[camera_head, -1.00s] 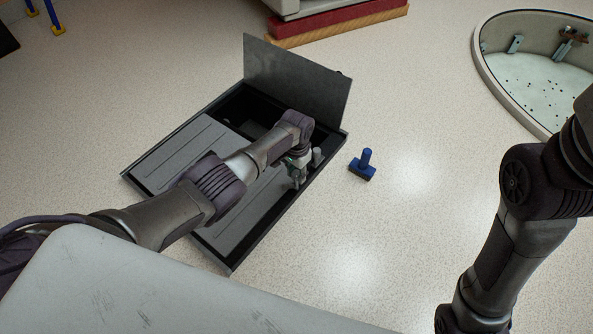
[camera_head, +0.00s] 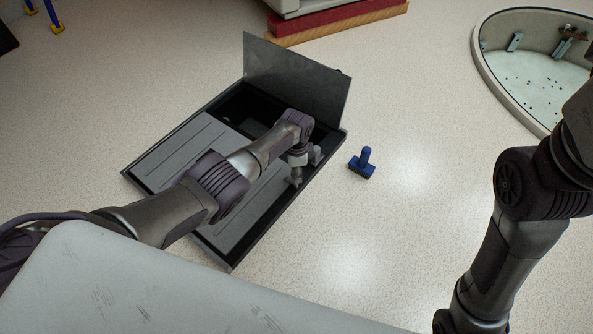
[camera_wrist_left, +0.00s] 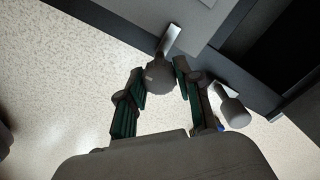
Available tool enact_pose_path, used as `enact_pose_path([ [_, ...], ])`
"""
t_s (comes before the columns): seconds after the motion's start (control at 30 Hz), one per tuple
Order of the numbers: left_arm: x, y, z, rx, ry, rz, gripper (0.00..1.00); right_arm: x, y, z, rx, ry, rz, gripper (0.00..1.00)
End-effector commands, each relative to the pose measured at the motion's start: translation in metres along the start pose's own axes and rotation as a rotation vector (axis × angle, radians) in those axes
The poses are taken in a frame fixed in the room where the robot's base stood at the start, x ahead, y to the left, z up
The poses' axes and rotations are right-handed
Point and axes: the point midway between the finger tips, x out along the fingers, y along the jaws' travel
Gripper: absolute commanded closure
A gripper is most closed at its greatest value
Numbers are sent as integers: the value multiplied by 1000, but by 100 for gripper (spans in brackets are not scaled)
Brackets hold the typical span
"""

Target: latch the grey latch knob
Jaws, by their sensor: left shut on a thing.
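The grey latch knob (camera_wrist_left: 160,78) sits between the two fingers of my left gripper (camera_wrist_left: 160,70) in the left wrist view, and the fingers are shut on it. A flat light-grey bar (camera_wrist_left: 172,39) extends from the knob over the panel edge. In the head view my left gripper (camera_head: 295,181) is over the right edge of the dark case (camera_head: 230,263), where it largely hides the knob. My right gripper is outside the head view; only its arm shows at the right.
A second pale knob (camera_wrist_left: 233,110) stands beside the gripper, also seen in the head view (camera_head: 316,154). The case's lid (camera_head: 297,80) stands raised at the back. A blue T-shaped piece (camera_head: 363,164) lies on open floor to the right. A round basin (camera_head: 540,70) is at upper right.

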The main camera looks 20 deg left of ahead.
Motion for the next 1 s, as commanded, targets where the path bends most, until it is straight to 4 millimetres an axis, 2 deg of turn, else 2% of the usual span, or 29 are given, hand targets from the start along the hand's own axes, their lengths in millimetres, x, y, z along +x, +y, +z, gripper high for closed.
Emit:
enact_pose_path([
  [0.57,1,1,0,30,0,2,100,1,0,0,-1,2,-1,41],
  [0.6,1,1,0,30,0,2,59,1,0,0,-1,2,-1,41],
  [0.7,1,1,0,29,0,1,43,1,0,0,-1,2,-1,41],
  [1.0,0,0,0,28,0,0,41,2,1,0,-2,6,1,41],
])
